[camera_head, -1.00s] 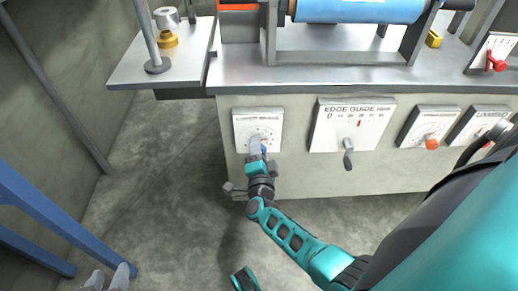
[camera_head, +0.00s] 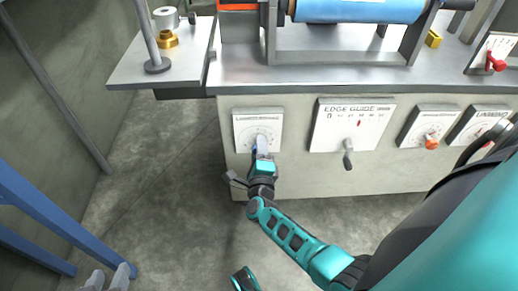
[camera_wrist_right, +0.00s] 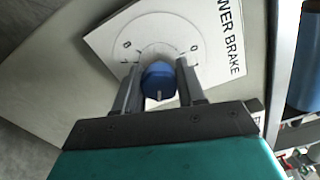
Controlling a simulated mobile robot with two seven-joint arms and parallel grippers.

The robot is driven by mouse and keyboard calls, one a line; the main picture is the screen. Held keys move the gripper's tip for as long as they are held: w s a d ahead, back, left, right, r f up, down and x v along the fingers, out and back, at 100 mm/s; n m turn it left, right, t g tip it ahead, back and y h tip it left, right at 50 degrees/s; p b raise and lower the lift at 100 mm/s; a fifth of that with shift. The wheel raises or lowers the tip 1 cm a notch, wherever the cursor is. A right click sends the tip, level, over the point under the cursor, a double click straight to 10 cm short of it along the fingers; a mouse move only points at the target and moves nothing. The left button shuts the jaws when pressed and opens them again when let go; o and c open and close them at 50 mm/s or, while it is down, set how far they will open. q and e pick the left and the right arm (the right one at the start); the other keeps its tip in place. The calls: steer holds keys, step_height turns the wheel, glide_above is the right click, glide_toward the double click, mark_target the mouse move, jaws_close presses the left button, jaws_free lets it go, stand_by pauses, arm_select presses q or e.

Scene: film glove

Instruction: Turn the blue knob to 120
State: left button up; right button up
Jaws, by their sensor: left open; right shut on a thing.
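A pale mark on the knob points toward the bottom of that view. The dial's numbers are only partly visible. In the head view the dial plate (camera_head: 245,122) is leftmost on the panel, and my right gripper (camera_head: 262,146) covers most of the knob.
An "EDGE GUIDE" plate (camera_head: 330,112) with a grey lever (camera_head: 347,160) is right of the dial. Another dial with an orange knob (camera_head: 431,142) is further right. A counter edge (camera_head: 300,88) overhangs the panel. A blue frame (camera_head: 45,215) stands at left.

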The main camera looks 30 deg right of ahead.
stand_by(0.5)
steer(key=o, duration=1.1)
steer(key=shift+c, duration=0.2)
